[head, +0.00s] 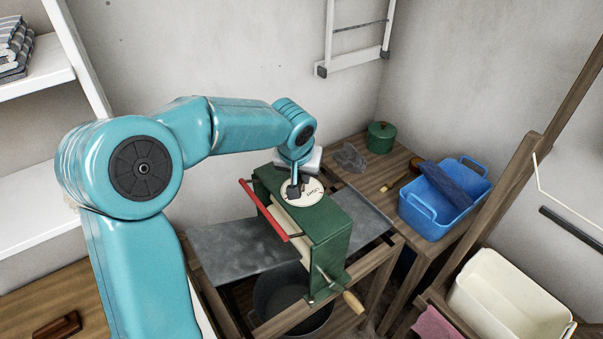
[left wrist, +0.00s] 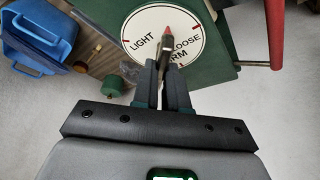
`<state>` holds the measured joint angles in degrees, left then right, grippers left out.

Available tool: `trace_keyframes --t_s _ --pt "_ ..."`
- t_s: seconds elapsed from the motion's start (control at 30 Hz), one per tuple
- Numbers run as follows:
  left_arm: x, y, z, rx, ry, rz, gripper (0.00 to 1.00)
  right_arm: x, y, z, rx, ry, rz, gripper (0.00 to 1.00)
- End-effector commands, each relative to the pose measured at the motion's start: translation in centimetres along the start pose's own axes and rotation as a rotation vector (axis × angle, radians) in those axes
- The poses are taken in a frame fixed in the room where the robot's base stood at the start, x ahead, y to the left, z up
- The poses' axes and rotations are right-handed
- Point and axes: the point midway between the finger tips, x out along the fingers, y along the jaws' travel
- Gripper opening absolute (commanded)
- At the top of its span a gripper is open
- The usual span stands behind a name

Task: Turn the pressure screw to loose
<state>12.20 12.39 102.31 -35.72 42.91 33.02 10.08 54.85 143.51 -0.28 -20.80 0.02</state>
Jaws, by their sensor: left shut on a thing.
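The green wringer (head: 325,228) stands on a wooden frame, with a white dial (head: 313,193) on its top. In the left wrist view the dial (left wrist: 145,45) reads LIGHT at left, LOOSE at right and a partly hidden word ending in RM below. The pressure screw's dark handle (left wrist: 165,46) has a red tip, which lies between LIGHT and LOOSE in that view. My left gripper (head: 294,188) is over the dial. Its fingers (left wrist: 162,78) are shut on the handle from both sides. The screw below is hidden. My right gripper is not in view.
A red bar (head: 263,210) runs along the wringer's side, and a crank with a wooden grip (head: 353,302) sticks out in front. A blue tub (head: 432,212), a green pot (head: 381,137) and a cream basin (head: 508,300) stand to the right. A ladder rack hangs behind.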

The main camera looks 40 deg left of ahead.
Motion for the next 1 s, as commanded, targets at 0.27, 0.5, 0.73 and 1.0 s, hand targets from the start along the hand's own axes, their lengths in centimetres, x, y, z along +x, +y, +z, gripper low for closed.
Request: trace_keyframes --t_s 0.27,0.5,0.73,1.0 --pt "-0.08 -0.12 -0.03 0.056 0.0 0.024 0.0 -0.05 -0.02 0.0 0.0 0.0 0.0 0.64" --pt "-0.12 -0.25 -0.09 0.205 0.001 0.087 0.0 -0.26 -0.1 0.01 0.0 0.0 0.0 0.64" --pt "-0.1 -0.34 -0.18 0.38 0.003 0.159 0.0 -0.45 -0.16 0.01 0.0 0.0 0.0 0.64" --pt "0.01 -0.4 -0.21 0.55 0.003 0.23 0.0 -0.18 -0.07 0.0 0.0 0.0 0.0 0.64"
